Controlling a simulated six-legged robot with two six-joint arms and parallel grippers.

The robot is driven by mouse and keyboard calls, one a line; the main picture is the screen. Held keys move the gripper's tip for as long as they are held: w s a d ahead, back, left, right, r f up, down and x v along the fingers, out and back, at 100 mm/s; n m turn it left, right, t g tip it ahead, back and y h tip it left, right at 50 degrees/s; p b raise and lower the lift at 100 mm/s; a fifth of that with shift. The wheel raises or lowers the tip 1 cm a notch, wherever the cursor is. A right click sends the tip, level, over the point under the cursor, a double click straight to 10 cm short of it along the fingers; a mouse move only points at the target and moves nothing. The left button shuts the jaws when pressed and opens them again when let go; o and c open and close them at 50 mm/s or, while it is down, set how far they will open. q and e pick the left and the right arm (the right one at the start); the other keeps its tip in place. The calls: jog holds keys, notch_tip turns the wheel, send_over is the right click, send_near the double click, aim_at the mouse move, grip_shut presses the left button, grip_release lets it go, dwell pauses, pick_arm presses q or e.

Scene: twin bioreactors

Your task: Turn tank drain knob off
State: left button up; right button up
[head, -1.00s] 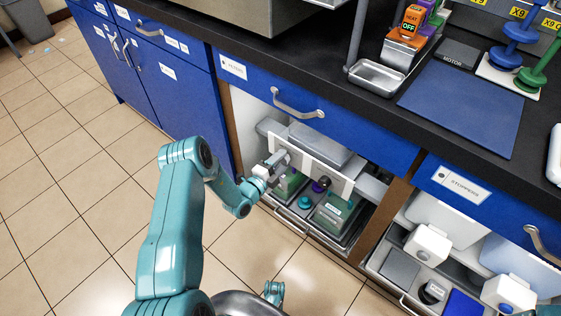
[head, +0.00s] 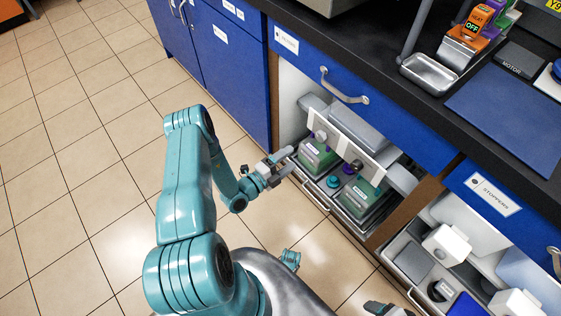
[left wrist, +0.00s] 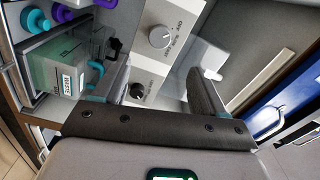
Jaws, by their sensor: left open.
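In the left wrist view, a pale panel carries a light grey round knob (left wrist: 160,37) and a smaller black knob (left wrist: 137,90). My left gripper (head: 289,160) is open and empty in front of the cabinet, left of the panel. Its fingers (left wrist: 157,72) frame the panel in the wrist view, apart from the grey knob; the black knob shows between them.
Green-liquid containers (head: 318,158) and a teal stopper (head: 333,182) sit in the tray below the panel. A blue drawer (head: 365,95) with a metal handle (head: 343,88) hangs above the opening. Tiled floor (head: 90,160) is clear at left. A dark part, probably mine, shows at the bottom edge.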

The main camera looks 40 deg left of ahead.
pick_arm(q)
jog(key=s, duration=0.3)
jog(key=shift+a, duration=0.1)
jog(key=shift+w, duration=0.1)
dwell(0.3)
